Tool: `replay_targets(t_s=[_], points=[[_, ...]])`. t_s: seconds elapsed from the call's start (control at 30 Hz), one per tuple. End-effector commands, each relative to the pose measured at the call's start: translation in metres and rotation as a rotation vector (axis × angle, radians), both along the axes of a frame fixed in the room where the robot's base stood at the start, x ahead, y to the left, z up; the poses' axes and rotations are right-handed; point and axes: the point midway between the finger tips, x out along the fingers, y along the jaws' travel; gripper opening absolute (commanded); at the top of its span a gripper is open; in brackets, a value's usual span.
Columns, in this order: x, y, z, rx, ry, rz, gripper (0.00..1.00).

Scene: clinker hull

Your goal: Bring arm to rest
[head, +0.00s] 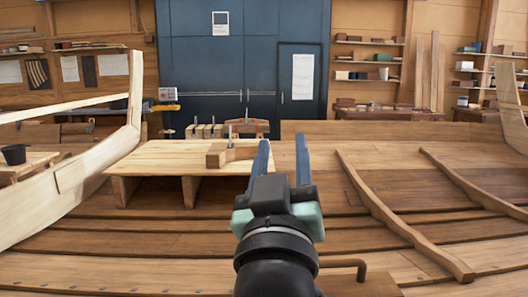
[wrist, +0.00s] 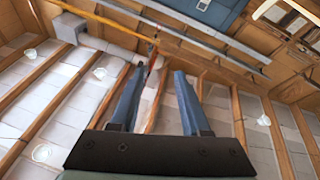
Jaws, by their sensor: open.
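My gripper (head: 281,158) is in the lower middle of the head view, its two blue fingers spread apart with nothing between them. It points forward, away from me, in front of the wooden bench (head: 160,160). In the wrist view my gripper (wrist: 155,85) also shows open and empty, with the ceiling's beams and pale panels behind it. My dark wrist and teal gripper body show below the fingers in the head view.
Curved ribs (head: 385,210) cross the planked hull (head: 190,240) at right. A pale plank side (head: 85,170) rises at left. Blue cabinets (head: 215,70) stand behind.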

Motion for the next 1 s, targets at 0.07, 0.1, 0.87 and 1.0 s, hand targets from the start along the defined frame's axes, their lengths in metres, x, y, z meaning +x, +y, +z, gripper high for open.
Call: replay_targets(t_s=[0.07, 0.1, 0.87, 1.0], points=[[0.003, 0.006, -0.043, 0.087, 0.131, 0.045, 0.46], [0.004, 0.009, -0.061, 0.123, 0.188, 0.064, 0.46], [-0.118, 0.023, 0.112, 0.190, -0.373, 0.219, 0.46], [-0.135, 0.023, 0.128, 0.181, -0.443, 0.226, 0.46]])
